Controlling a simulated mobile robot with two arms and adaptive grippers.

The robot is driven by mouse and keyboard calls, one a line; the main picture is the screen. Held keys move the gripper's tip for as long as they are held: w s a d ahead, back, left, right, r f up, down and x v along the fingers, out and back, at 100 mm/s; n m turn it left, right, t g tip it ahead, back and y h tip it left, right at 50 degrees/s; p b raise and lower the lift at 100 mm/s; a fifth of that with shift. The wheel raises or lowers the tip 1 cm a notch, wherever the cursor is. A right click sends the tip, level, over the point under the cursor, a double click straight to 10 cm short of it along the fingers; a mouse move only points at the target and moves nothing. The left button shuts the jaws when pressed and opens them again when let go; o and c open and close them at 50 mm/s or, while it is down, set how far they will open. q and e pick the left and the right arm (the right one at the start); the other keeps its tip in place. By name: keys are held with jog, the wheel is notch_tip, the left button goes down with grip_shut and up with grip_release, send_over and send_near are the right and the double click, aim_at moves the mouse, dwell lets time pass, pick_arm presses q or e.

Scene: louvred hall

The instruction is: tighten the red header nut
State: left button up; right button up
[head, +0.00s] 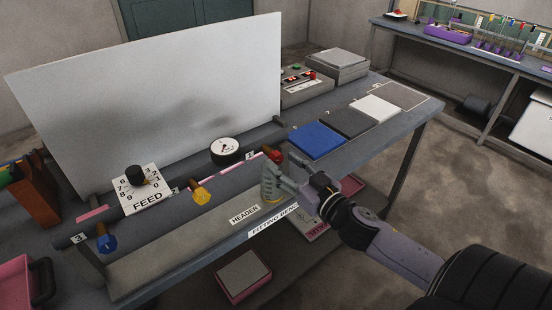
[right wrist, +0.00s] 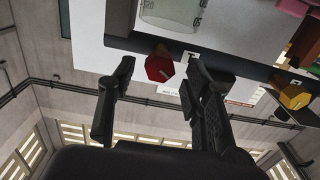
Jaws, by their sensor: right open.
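The red header nut (head: 276,155) sits on the front of the dark header pipe (head: 150,213), near its right end. In the right wrist view the red nut (right wrist: 159,67) shows as a hexagonal shape just ahead of the fingertips, roughly centred between them. My right gripper (head: 280,174) is at the nut in the head view, partly covering the pipe there. In the wrist view its two dark fingers (right wrist: 160,82) stand apart, with nothing held between them. Whether a finger touches the nut cannot be told. My left gripper is not in view.
A yellow nut (head: 201,195) and a blue nut (head: 106,242) sit further left along the pipe. A round gauge (head: 225,150) and a FEED dial plate (head: 141,190) stand behind, before a tall white panel (head: 150,95). Blue, dark and white pads (head: 318,140) lie right.

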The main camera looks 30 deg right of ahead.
aim_at(279, 161)
jog(key=shift+w+a+r, duration=0.1)
jog(key=shift+w+r, duration=0.05)
jog(key=shift+w, duration=1.55)
jog(key=shift+s, duration=0.1)
jog(key=shift+c, duration=0.6)
grip_shut()
jog(key=shift+p, duration=0.35)
